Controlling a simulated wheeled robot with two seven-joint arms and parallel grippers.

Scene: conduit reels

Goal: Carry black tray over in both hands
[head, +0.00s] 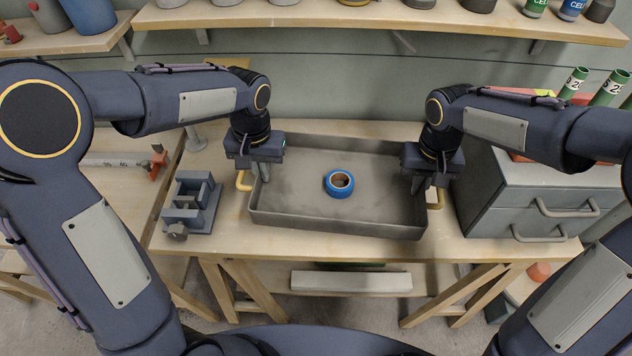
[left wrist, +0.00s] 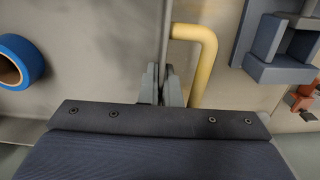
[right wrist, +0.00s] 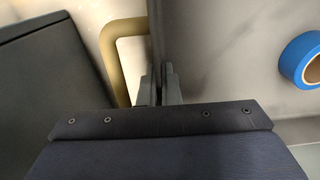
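The tray (head: 335,224), dark grey here rather than plain black, is level on the workbench, with a yellow handle at each end. A blue tape roll (head: 339,184) lies inside it. My left gripper (head: 259,176) is at the tray's left end; in the left wrist view its fingers (left wrist: 162,85) close on the end wall, beside the yellow handle (left wrist: 205,60). My right gripper (head: 430,186) is at the right end; in the right wrist view its fingers (right wrist: 159,85) close on that wall beside the other handle (right wrist: 113,50). The fingertips are partly hidden.
A grey clamp-like fixture (head: 191,205) stands just left of the tray. A grey drawer cabinet (head: 535,195) stands close on the right. A shelf (head: 380,20) with containers runs along the back. Only a narrow bench strip is clear in front.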

